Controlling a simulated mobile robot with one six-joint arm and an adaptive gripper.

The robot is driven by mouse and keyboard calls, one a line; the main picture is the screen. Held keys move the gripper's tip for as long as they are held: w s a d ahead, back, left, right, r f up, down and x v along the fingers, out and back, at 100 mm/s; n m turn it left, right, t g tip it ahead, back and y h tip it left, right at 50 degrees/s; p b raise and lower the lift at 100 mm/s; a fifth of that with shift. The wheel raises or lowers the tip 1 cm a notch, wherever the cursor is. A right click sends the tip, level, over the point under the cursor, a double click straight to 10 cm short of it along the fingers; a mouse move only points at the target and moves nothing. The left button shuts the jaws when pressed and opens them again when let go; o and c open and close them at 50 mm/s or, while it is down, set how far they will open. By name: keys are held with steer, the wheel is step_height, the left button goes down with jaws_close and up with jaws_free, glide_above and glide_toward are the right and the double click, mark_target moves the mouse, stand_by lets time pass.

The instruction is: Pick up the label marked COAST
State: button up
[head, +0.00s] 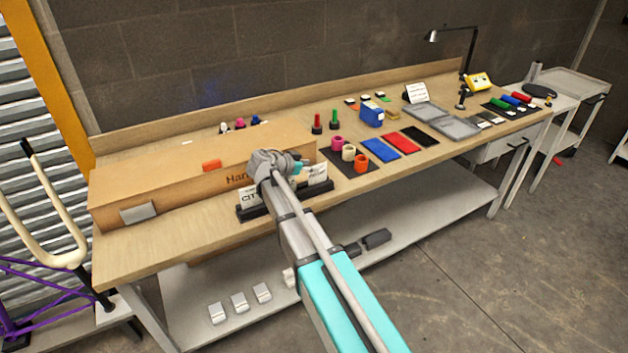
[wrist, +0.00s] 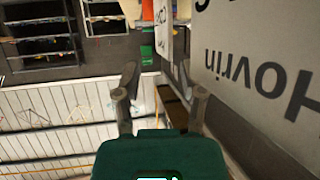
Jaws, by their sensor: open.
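White labels stand in a black holder (head: 246,214) at the bench's front edge, before the long cardboard box. The left label (head: 249,196) shows letters like "CIT". Another label (head: 318,174) shows to the right of my arm; its text is too small to read. My wrist hides the middle of the holder, and I cannot make out the word COAST. My gripper (wrist: 160,85) is open in the wrist view, its two fingers apart, with nothing visibly held. In the head view it is at the holder and box front, mostly hidden by my arm.
The cardboard box (head: 150,180) stands close behind the holder; its lettered face (wrist: 265,75) fills the wrist view's right side. A black mat with several cups (head: 348,153) lies to the right, beside blue and red mats.

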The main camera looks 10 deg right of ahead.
mark_target(321, 167)
steer(key=shift+b+x, duration=0.75)
steer(key=shift+x, duration=1.35)
steer(key=shift+s, duration=0.1)
jaws_close()
